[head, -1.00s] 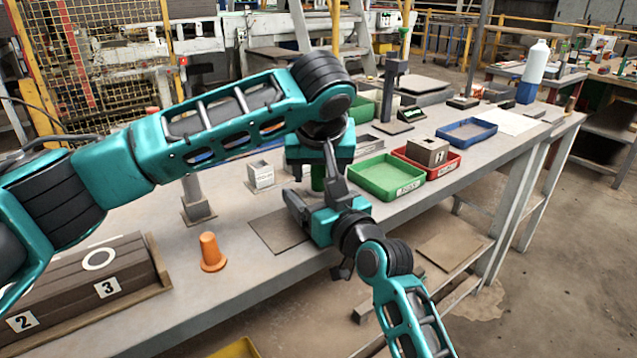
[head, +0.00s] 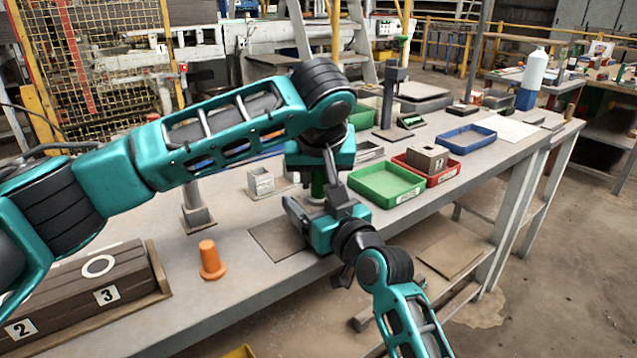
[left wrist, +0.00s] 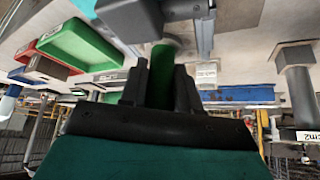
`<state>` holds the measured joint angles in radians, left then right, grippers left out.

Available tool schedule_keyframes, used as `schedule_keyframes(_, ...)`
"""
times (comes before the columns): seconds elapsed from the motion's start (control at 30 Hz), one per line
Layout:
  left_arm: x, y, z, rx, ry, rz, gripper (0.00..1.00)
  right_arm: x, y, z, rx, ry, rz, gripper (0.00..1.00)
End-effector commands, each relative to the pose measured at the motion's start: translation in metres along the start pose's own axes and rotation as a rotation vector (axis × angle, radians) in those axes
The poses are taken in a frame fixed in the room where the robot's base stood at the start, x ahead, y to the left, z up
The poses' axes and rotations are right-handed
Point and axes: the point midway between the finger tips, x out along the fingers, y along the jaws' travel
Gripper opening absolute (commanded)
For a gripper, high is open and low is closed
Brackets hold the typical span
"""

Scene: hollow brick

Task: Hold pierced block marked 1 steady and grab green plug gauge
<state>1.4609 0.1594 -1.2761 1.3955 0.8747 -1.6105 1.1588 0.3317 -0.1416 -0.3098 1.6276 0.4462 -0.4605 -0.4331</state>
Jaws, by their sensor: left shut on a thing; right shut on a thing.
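The green plug gauge (head: 318,186) hangs upright below my left gripper (head: 320,170). In the left wrist view the green shaft (left wrist: 161,75) stands between the two dark fingers, and my left gripper is shut on it. My right gripper (head: 308,217) is low over a dark mat, just below the gauge, and shut on a block. That block is hidden by the gripper, and its mark cannot be read. Whether the gauge's lower end touches or enters the block cannot be told.
A green tray (head: 388,203) and a red tray (head: 452,170) holding a grey block (head: 427,158) stand to the right. A small pale block (head: 261,182) and an orange plug (head: 211,260) stand to the left. Dark blocks marked 2 and 3 (head: 85,290) lie front left.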

Motion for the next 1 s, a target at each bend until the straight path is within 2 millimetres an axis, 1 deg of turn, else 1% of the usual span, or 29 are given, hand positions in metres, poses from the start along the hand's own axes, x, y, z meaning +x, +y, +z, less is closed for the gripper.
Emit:
schedule_keyframes(0.13,-0.016,0.001,-0.011,-0.002,0.004,0.003,0.0,0.0,0.001,0.001,-0.001,-0.003,0.001,0.37)
schedule_keyframes(0.4,-0.062,0.001,-0.04,-0.002,0.003,0.003,0.0,0.0,0.001,0.002,-0.001,-0.003,0.001,0.37)
schedule_keyframes(0.5,-0.073,0.001,-0.047,-0.001,0.003,0.001,0.0,0.0,0.0,0.002,-0.001,-0.003,0.001,0.37)
schedule_keyframes(0.67,-0.083,0.001,-0.053,0.0,0.002,0.002,0.0,0.0,0.0,0.002,-0.001,-0.003,0.001,0.37)
schedule_keyframes(0.9,-0.084,0.0,-0.054,0.0,0.002,0.001,0.0,0.0,0.0,0.001,-0.001,-0.003,0.001,0.37)
schedule_keyframes(0.93,-0.084,0.0,-0.054,0.0,0.002,0.001,0.0,0.0,0.0,0.001,-0.001,-0.003,0.001,0.81)
schedule_keyframes(1.0,-0.084,0.0,-0.054,0.0,0.002,0.001,0.0,0.0,0.0,0.001,-0.001,-0.003,0.001,0.88)
